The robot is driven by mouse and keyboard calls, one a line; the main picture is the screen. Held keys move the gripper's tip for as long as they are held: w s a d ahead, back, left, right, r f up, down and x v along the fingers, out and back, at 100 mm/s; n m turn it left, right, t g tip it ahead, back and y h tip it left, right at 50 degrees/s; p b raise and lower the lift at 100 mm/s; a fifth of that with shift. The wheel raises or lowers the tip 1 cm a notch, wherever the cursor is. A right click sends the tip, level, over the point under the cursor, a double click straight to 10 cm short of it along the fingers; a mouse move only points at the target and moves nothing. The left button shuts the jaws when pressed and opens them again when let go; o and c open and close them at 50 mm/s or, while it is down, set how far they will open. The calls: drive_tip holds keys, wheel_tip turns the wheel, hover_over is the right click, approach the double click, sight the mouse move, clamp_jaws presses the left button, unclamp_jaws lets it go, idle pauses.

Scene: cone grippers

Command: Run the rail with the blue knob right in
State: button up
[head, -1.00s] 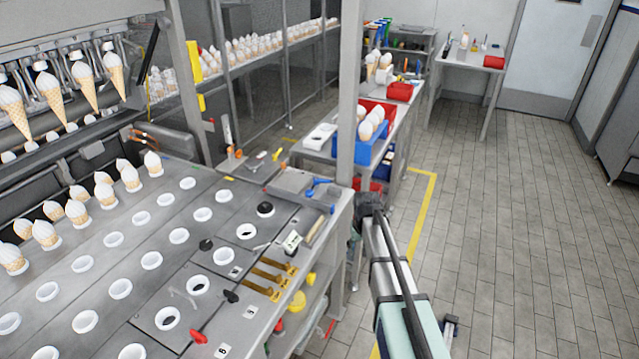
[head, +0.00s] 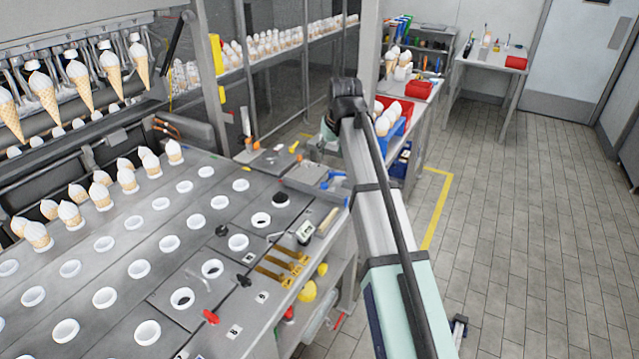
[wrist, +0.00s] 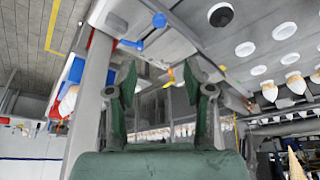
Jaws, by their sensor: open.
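Blue knob-like parts (head: 335,174) show at the right end of the grey metal block on the table's far right corner. In the wrist view a round blue knob (wrist: 159,20) and a blue lever (wrist: 130,44) show beyond my fingertips. I cannot tell how far in its rail sits. My gripper (wrist: 160,78) is open with nothing between its green fingers, apart from the knob. In the head view my own arm mostly hides the gripper near the block.
The grey table (head: 215,215) holds white ring holders, several cones and a red knob (head: 211,317). Brass rods (head: 285,264) lie near its right edge. A grey post (head: 368,45) stands close behind my arm. A blue bin (head: 392,133) is beyond; the floor at right is clear.

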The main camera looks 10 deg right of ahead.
sight(324, 184)
drive_tip(key=p+x, duration=0.4)
drive_tip(key=x, duration=1.2)
drive_tip(key=shift+f, duration=0.4)
drive_tip(key=shift+c, duration=0.4)
clamp_jaws()
